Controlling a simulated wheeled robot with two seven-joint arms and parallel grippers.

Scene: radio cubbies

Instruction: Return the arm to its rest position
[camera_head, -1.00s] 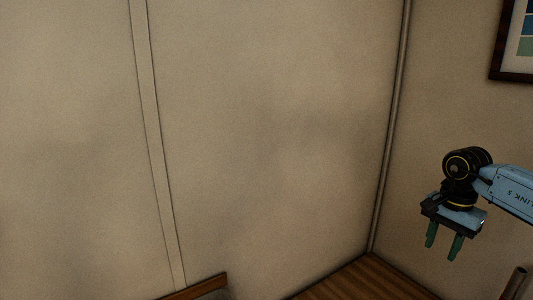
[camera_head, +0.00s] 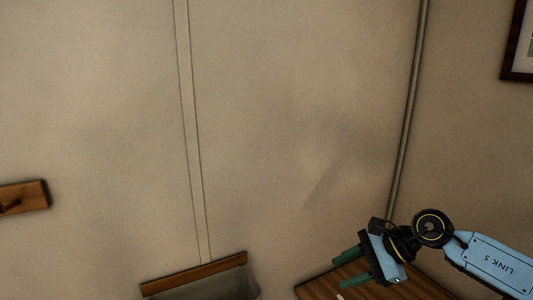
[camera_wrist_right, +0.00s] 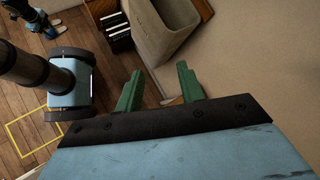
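My right arm (camera_head: 490,262) comes in from the lower right in the head view. Its gripper (camera_head: 356,268) has two green fingers pointing left and stands apart from each other with nothing between them. In the right wrist view the same gripper (camera_wrist_right: 160,88) shows its green fingers spread, with only floor and furniture far behind the gap. My left gripper is not seen in the head view.
A wooden surface (camera_head: 340,284) lies below the right gripper. A greyish bin-like container (camera_wrist_right: 165,30) shows in the wrist view, beside dark slotted items (camera_wrist_right: 115,32). A wooden rack (camera_head: 22,197) is on the left wall. A framed picture (camera_head: 517,50) hangs at right.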

